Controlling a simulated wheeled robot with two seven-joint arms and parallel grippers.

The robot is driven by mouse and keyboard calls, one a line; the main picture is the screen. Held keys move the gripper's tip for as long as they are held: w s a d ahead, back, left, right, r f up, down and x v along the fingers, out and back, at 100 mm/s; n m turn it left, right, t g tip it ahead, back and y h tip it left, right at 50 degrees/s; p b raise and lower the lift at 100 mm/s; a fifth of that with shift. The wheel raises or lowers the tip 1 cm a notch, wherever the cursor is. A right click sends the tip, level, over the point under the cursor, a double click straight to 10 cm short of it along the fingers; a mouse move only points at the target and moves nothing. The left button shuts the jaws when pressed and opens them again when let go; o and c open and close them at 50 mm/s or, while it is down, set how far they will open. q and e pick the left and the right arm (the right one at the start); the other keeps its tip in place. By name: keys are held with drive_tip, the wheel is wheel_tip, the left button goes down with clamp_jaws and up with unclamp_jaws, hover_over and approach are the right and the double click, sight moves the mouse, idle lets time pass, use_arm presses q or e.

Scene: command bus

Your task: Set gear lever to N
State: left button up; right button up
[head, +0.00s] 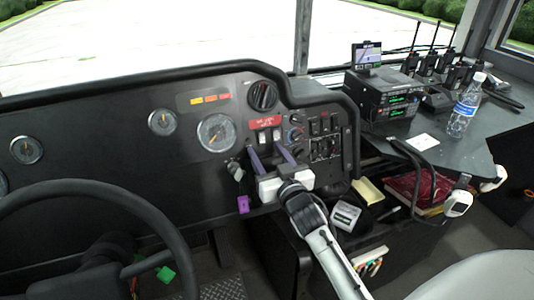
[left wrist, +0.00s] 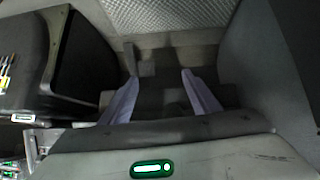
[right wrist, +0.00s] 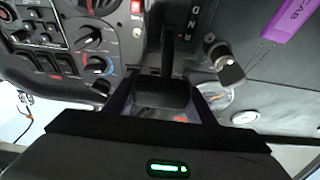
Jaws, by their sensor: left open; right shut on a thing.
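My right gripper (head: 270,155) is at the dashboard in the head view, its purple fingers reaching to the panel below the red-labelled switches. In the right wrist view it (right wrist: 163,100) is shut on the black knob of the gear lever (right wrist: 162,90). The lever stands at a slot marked D, N and R (right wrist: 190,24); the knob hides part of it, so I cannot tell exactly which letter it is at. In the head view the gripper hides the lever. My left gripper (left wrist: 155,95) is open and empty in the left wrist view, above the floor.
An ignition key (right wrist: 226,66) with a purple tag (head: 243,203) is close beside the lever. Knobs and switches (head: 320,135) lie right of it. The steering wheel (head: 85,190) is at left. A bottle (head: 465,105) and radios (head: 385,95) stand on the right shelf.

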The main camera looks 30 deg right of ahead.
sight(274, 170)
drive_tip(key=shift+s+a+f, duration=0.1)
drive_tip(key=shift+s+f, duration=0.05)
drive_tip(key=shift+f, duration=0.35)
drive_tip(key=shift+s+f, duration=0.15)
drive_tip(key=shift+f, duration=0.3)
drive_tip(key=o, duration=1.5)
drive_tip(key=shift+r, duration=0.1)
drive_tip(key=v, duration=0.7)
drive_tip(key=shift+s, duration=0.25)
